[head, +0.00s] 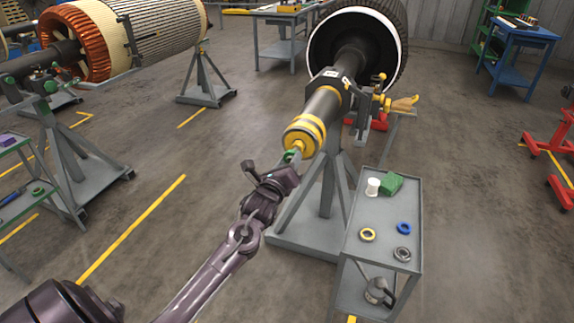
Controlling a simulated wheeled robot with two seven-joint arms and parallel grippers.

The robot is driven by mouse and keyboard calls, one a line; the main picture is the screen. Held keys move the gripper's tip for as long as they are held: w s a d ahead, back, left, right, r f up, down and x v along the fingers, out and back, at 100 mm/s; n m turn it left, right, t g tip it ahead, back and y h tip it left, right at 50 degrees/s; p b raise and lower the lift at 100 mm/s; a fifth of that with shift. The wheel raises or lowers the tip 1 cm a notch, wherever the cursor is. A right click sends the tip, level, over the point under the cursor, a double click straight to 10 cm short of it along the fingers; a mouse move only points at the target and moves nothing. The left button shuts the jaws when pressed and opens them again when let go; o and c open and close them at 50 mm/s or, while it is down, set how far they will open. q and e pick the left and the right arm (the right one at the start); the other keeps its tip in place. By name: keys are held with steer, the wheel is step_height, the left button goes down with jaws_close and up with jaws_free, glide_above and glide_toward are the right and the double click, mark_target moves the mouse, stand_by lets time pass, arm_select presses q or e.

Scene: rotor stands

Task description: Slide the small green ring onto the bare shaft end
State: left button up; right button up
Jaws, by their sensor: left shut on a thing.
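The small green ring (289,156) is at the tip of my left gripper (284,167), which is shut on it. The gripper's fingers partly hide the ring. The bare shaft end (299,145) is a narrow yellow stub in front of the wider yellow collar (304,135) of the dark rotor shaft (322,104). The ring is right at the near tip of this end. I cannot tell whether it touches the stub or is around it. My right gripper is not in view.
A grey stand (325,190) carries the shaft. Open floor lies left of the stand.

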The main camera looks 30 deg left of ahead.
arm_select(q)
steer(key=shift+w+a, duration=0.15)
steer(key=shift+w, duration=0.3)
steer(key=shift+w+r, duration=0.1)
steer(key=shift+w, duration=0.15)
stand_by(0.4)
steer(key=shift+b+x, duration=0.45)
steer(key=shift+x, duration=0.35)
steer(key=o, duration=1)
steer(key=shift+o, duration=0.3)
steer(key=o, duration=0.4)
